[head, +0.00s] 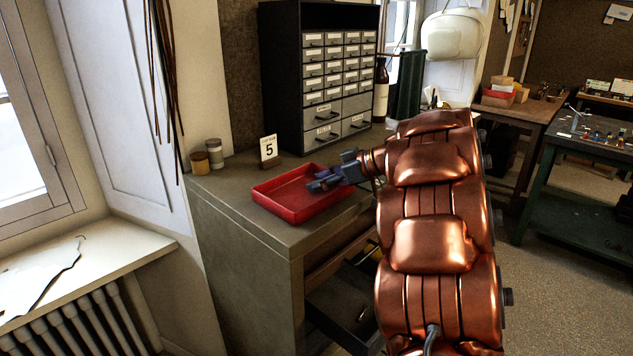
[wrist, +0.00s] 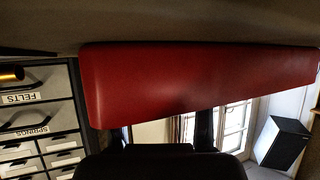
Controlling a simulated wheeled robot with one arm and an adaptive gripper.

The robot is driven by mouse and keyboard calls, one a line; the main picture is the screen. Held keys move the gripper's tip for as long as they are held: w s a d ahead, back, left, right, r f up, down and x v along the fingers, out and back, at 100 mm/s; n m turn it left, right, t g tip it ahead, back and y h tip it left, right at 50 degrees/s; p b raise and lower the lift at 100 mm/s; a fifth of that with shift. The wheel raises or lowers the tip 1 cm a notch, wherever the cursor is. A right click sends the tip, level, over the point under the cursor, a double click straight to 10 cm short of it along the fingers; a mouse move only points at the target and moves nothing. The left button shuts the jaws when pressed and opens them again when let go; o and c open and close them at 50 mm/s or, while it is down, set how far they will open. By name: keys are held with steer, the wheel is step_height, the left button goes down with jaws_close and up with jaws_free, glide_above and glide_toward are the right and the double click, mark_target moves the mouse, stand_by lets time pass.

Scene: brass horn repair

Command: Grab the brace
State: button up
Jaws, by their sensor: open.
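My gripper (head: 318,182) is open and reaches in from the right, low over the red tray (head: 278,210) on the grey cabinet top. In the wrist view, which is upside down, the dark gripper fingers (wrist: 160,132) stand apart with nothing seen between them. The red tray (wrist: 180,80) fills the middle of that view, its outer wall close to the fingers. I cannot make out a brace in either view. The tray's inside is partly hidden by my gripper. A small brass-coloured cylinder end (wrist: 12,73) shows at the left edge of the wrist view; I cannot tell what it is.
A drawer cabinet (head: 322,115) stands behind the tray. A number 5 card (head: 268,149) and two small jars (head: 207,156) stand on the grey cabinet (head: 232,198). An open drawer (head: 340,305) is below the top. A brown bottle (head: 381,90) stands farther right.

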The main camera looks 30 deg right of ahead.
steer(key=c, duration=0.6)
steer(key=shift+c, duration=0.2)
steer(key=shift+r, duration=0.1)
